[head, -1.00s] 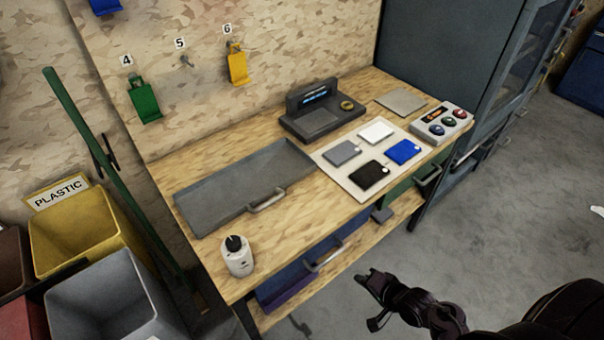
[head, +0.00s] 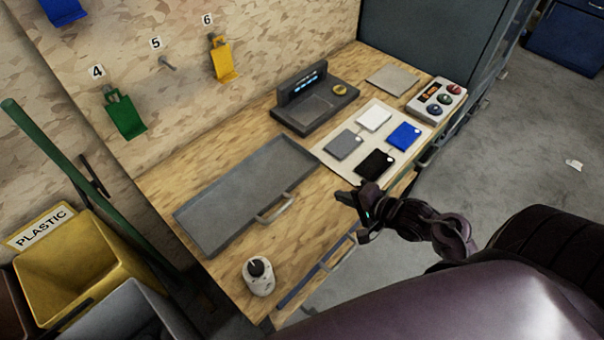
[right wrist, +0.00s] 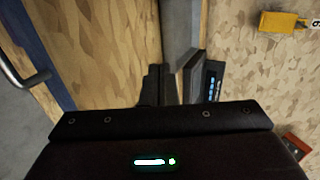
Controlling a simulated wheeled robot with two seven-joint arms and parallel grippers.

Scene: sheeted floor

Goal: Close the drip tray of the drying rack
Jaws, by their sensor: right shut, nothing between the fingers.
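A shallow grey tray (head: 225,205) with a raised rim and a pale bar handle (head: 274,208) lies on the wooden bench. I cannot tell whether it is the drip tray; no drying rack is recognisable. My right gripper (head: 345,199) is shut and empty, above the bench's front edge, right of the tray handle and apart from it in the picture. In the right wrist view the dark fingers (right wrist: 160,82) are close together, with a grey surface (right wrist: 182,30) beyond them. My left gripper is not in view.
A blue drawer front (head: 297,288) with a handle (head: 340,255) shows under the bench's front edge. A board with several cards (head: 343,145), a dark display device (head: 312,105) and a button box (head: 437,98) stand behind.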

